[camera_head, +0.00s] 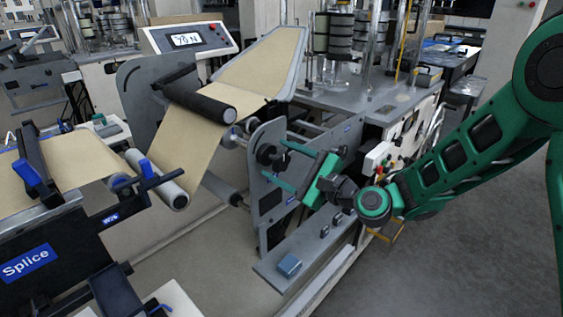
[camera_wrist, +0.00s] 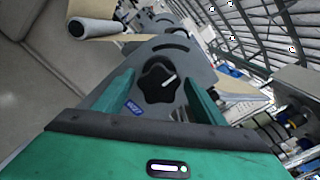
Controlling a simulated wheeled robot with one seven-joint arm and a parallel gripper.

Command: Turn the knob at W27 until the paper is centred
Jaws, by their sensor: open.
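The black lobed knob (camera_head: 267,155) is on the grey side plate of the unwind stand. In the wrist view, the knob (camera_wrist: 159,84) has a white pointer line towards the upper right, and a small blue label (camera_wrist: 133,107) sits beside it, too small to read. My gripper (camera_head: 274,160) is open, with its green fingers pointing at the plate. In the wrist view my gripper (camera_wrist: 159,78) has one finger on each side of the knob; I cannot tell whether they touch it. The brown paper (camera_head: 190,130) runs over the rollers left of the plate.
A display box (camera_head: 187,39) reads 70 N behind the stand. The splice table (camera_head: 30,265) is at the lower left. The floor at right is clear.

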